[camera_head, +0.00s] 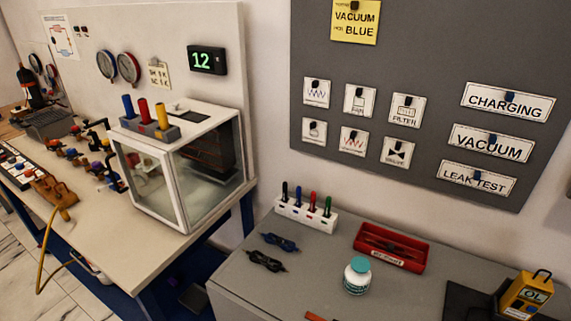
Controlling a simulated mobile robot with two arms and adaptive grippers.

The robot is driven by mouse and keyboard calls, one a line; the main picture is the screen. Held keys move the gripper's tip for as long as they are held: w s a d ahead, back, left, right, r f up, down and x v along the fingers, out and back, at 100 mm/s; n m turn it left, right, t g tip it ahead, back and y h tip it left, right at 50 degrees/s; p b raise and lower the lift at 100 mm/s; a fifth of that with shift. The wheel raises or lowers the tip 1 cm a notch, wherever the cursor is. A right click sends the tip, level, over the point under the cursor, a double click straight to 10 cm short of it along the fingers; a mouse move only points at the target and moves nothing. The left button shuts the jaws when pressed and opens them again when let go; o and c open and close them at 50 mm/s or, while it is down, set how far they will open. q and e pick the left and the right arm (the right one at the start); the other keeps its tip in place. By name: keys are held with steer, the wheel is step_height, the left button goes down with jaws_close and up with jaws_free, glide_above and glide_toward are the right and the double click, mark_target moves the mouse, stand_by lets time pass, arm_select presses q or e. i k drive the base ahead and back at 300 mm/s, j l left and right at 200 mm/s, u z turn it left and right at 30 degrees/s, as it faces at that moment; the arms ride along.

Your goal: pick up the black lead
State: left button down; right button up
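A small black item (265,261) lies flat on the grey cabinet top (230,285), near its left edge. It looks like a bundled lead, but it is too small to be certain. A similar dark blue item (279,242) lies just behind it, apart from it. Neither of my grippers is in view, and nothing is touching these items.
A white rack of coloured markers (306,215) stands behind them. To the right are a red tray (390,248), a white jar with a teal lid (357,276) and a yellow meter reading OL (526,294). A glass-sided box (180,165) stands on the left bench.

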mark_target(265, 261)
steer(key=i+j+z, duration=0.15)
steer(key=j+z, duration=0.3)
steer(key=j, duration=0.15)
steer(key=i+j+z, duration=0.1)
steer(key=j+z, duration=0.4)
steer(key=j, duration=0.15)
steer(key=j+z, duration=0.45)
steer(key=j, duration=0.2)
steer(key=k, duration=0.05)
